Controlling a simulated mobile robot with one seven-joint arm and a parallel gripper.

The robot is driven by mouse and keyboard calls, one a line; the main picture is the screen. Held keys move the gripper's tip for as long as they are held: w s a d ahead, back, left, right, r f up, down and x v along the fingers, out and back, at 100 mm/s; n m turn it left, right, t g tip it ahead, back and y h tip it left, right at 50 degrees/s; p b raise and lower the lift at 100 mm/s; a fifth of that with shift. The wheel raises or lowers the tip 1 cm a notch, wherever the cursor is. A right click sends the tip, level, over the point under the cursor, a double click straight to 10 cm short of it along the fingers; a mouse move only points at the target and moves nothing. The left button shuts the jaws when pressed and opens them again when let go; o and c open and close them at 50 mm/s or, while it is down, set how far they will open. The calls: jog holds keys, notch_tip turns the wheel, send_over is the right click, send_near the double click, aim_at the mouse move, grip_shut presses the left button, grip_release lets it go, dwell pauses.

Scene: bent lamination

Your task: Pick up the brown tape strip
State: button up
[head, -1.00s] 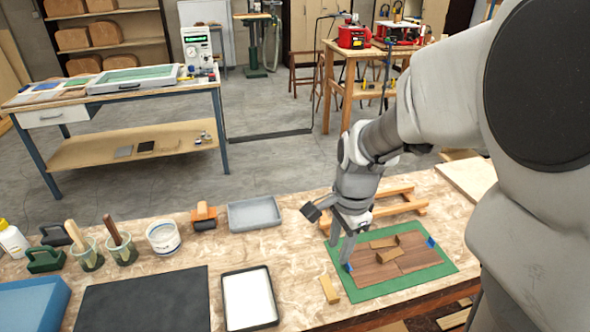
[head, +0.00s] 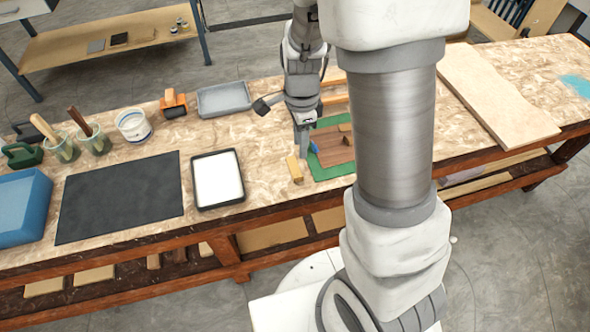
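A green mat (head: 325,172) lies on the bench with dark brown wood veneer (head: 330,151) on it. Small tan-brown pieces (head: 345,128) show on the veneer beside my arm; one may be the brown tape strip, but I cannot tell which. A blue piece (head: 315,147) sits at the veneer's left edge. A tan block (head: 294,169) lies on the bench just left of the mat. My gripper (head: 301,152) points down near the mat's left edge, close to the blue piece and the tan block. Its finger gap is too small to read. My arm hides the mat's right part.
A grey tray (head: 223,98), roller (head: 173,103) and tub (head: 133,125) stand behind. A pale board (head: 495,95) lies at right.

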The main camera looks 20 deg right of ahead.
send_over(299, 177)
jog(key=f, duration=0.3)
jog(key=f+b, duration=0.1)
jog(key=f, duration=0.3)
jog(key=shift+w+d, duration=0.2)
jog(key=shift+s+a+f+b, duration=0.1)
jog(key=shift+f+b, duration=0.05)
jog(key=shift+f, duration=1.2)
jog(key=shift+s+a+f+b, duration=0.1)
jog(key=shift+f+b, duration=0.05)
jog(key=shift+f, duration=1.15)
grip_shut()
